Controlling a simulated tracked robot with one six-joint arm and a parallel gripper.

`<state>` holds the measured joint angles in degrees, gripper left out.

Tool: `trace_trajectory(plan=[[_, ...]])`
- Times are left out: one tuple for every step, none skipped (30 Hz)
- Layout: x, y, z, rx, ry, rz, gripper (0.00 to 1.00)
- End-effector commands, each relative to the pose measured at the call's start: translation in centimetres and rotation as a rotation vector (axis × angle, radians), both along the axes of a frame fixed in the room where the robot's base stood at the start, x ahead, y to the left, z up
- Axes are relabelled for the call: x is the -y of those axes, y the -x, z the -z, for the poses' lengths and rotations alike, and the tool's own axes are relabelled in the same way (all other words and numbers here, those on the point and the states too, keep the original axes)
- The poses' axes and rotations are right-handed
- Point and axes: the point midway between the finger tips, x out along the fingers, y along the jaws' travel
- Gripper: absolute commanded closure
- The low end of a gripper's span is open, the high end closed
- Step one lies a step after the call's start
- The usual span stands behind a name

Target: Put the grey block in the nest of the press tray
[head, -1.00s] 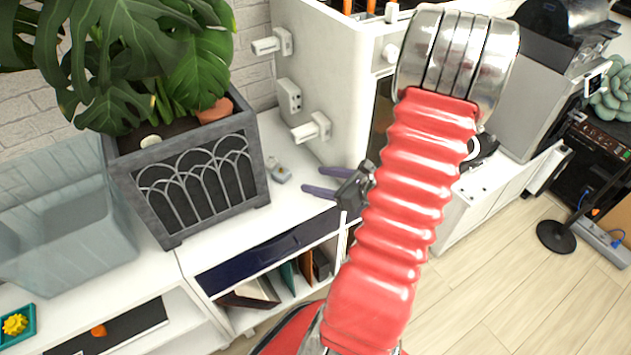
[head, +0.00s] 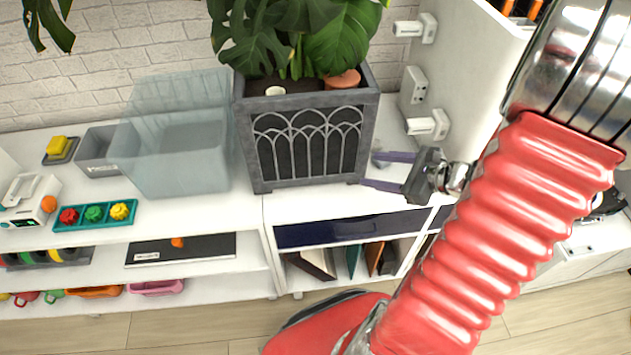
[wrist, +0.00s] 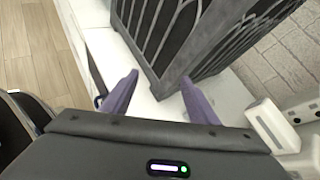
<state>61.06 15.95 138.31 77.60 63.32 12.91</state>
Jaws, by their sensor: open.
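My gripper (head: 368,168) is open, its two purple fingers level with the white cabinet top beside the dark planter's right side. In the wrist view the fingers (wrist: 159,77) stand apart with only bare white surface and the planter's corner between them. I cannot clearly make out the grey block; a small greyish bit by the upper finger is too hidden to tell. I cannot tell for certain which thing is the press tray. A small dark tray (head: 73,157) with a yellow block (head: 58,144) on it stands at the far left.
The planter (head: 255,170) stands close to my fingers, with a clear bin (head: 180,165) left of it. A teal tray (head: 75,226) holds red, green and yellow knobs. A white panel with sockets (head: 414,85) rises at right. The cabinet top before the bin is free.

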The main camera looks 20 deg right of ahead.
Motion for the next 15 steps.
trace_trajectory(plan=[[-1.6, -0.3, -0.7, 0.0, 0.044, -0.069, 0.46], [-2.4, -0.3, -1.0, -0.002, 0.069, -0.107, 0.46], [-3.5, -0.3, -1.4, -0.002, 0.102, -0.159, 0.46], [-4.3, -0.3, -1.7, -0.003, 0.128, -0.199, 0.46], [-5.2, -0.3, -1.9, -0.003, 0.153, -0.238, 0.46], [-6.3, -0.2, -2.3, -0.003, 0.189, -0.292, 0.46], [-7.1, -0.1, -2.6, -0.002, 0.217, -0.334, 0.46], [-7.9, 0.0, -2.9, -0.002, 0.247, -0.377, 0.46], [-9.0, 0.3, -3.2, 0.0, 0.288, -0.435, 0.46], [-9.8, 0.5, -3.5, 0.002, 0.321, -0.479, 0.46], [-10.6, 0.7, -3.8, 0.004, 0.353, -0.525, 0.46], [-11.6, 1.0, -4.1, 0.006, 0.397, -0.583, 0.46], [-12.3, 1.2, -4.4, 0.009, 0.429, -0.626, 0.46], [-13.0, 1.5, -4.6, 0.012, 0.463, -0.67, 0.46], [-13.8, 1.9, -5.0, 0.017, 0.509, -0.727, 0.46]])
